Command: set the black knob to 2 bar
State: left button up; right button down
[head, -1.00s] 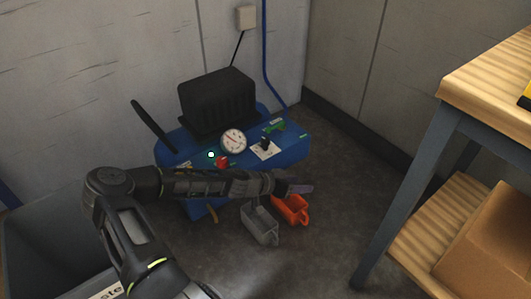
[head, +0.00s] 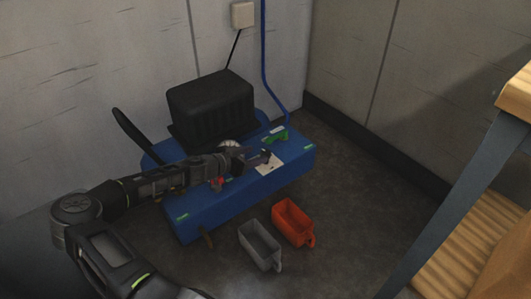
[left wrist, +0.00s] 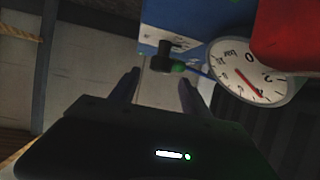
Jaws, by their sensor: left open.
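The black knob (head: 266,153) sits by a white plate (head: 271,168) on the blue compressor's tank (head: 215,206). In the left wrist view the knob (left wrist: 165,48) shows just beyond and between my open fingertips, apart from them as far as I can tell. My left gripper (head: 257,159) reaches across the tank from the left, its tips close to the knob; it also shows in the wrist view (left wrist: 158,88), empty. The white pressure gauge (left wrist: 250,73) with a red needle is beside the knob; its reading is unclear. In the head view my arm partly hides the gauge (head: 228,144).
A red part (head: 216,184) and a green valve (head: 276,137) are close to the gripper. The black motor cover (head: 211,103) stands behind. Grey (head: 261,245) and orange (head: 293,222) bins are on the floor in front. A wooden bench (head: 518,95) stands right.

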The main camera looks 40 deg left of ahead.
aim_at(264, 152)
pick_arm(q)
jog(key=b+x, duration=0.2)
jog(key=x, duration=0.3)
jog(key=shift+w+f, duration=0.15)
jog(key=shift+w+d, duration=0.1)
jog(key=shift+w, duration=0.4)
grip_shut()
